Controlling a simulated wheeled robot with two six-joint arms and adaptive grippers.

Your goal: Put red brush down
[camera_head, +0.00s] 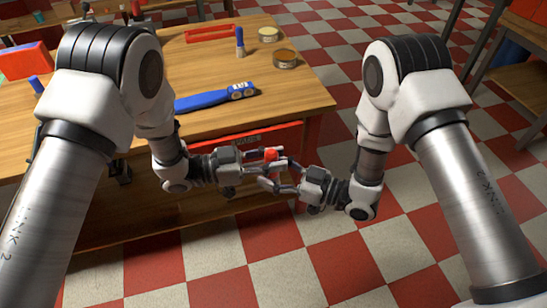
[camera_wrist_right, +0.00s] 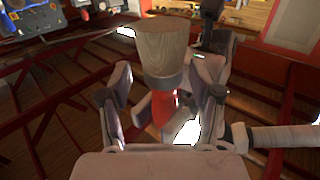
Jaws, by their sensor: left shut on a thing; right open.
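The red brush shows as a red end (camera_head: 270,154) between my two grippers, in front of the table's near edge in the head view. In the right wrist view the brush (camera_wrist_right: 163,65) has a broad pale head, a grey collar and a red handle. My left gripper (camera_head: 262,162) is shut on the brush. My right gripper (camera_head: 280,179) is open, with its fingers close to the brush. In the right wrist view its fingers (camera_wrist_right: 163,105) stand on both sides of the brush. Whether they touch it is unclear.
The wooden table (camera_head: 300,97) holds a blue tool (camera_head: 215,97), an upright blue-handled brush (camera_head: 240,43), two round tins (camera_head: 286,58) (camera_head: 268,34) and a red-edged tray (camera_head: 209,33). A red box (camera_head: 27,62) stands at the left. The table's near right part is bare.

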